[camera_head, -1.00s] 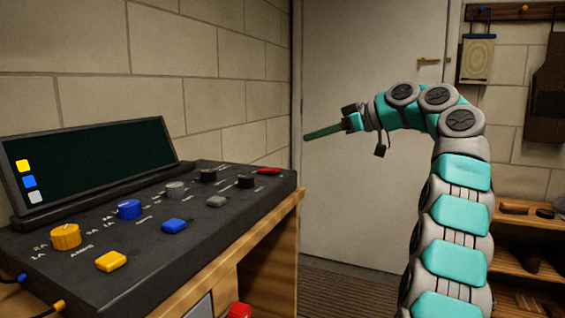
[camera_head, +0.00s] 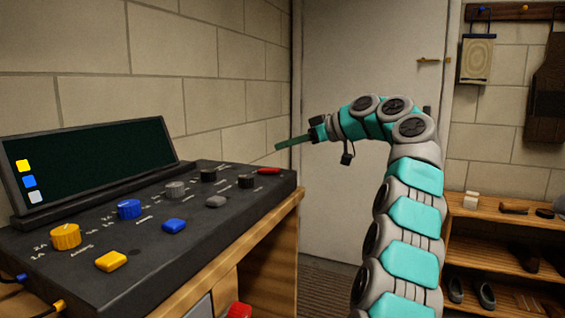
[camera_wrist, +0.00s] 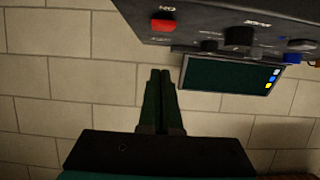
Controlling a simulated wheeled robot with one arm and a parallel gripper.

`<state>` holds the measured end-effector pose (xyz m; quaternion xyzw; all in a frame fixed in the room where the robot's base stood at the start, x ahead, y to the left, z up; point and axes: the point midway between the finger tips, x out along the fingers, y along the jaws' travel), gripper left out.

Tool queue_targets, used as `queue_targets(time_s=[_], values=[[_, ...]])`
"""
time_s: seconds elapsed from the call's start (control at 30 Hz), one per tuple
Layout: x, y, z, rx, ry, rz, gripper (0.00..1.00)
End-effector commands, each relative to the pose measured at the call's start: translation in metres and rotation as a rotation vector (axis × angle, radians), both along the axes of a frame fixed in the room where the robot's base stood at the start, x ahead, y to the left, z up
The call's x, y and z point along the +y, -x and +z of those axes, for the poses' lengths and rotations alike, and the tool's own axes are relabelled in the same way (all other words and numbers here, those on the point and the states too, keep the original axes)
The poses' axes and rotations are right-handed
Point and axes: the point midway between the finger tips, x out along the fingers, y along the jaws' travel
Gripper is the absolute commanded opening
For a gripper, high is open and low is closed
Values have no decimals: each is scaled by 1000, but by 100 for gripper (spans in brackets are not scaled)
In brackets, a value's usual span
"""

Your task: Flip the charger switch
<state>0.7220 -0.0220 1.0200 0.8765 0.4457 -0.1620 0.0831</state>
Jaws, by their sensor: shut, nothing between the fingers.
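The charger (camera_head: 120,262) is a dark console on a wooden bench at the left, with coloured knobs, buttons and a tilted screen. Its red switch (camera_head: 268,171) sits at the far right corner of the panel. The red switch also shows in the wrist view (camera_wrist: 163,25), near the top, beside a white "ON" label. My gripper (camera_head: 279,146) is above and slightly right of the switch in the head view, apart from it. Its two green fingers are together and empty in the wrist view (camera_wrist: 161,73). The exact gap to the switch is hard to tell.
The dark screen (camera_head: 98,162) stands at the back of the charger against a block wall. A yellow knob (camera_head: 65,236), a blue knob (camera_head: 129,209) and several other controls rise from the panel. Shelves with shoes (camera_head: 487,295) stand at the right. A door is behind my arm.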

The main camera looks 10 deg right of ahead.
Motion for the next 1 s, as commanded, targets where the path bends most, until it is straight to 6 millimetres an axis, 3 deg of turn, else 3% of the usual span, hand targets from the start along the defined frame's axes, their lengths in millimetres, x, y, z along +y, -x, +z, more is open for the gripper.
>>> queue_targets(time_s=[0.1,0.5,1.0], values=[[18,-10,-8,3,-1,7,0],[10,-6,-43,1,-2,2,0],[9,-6,-48,0,-3,2,0]])
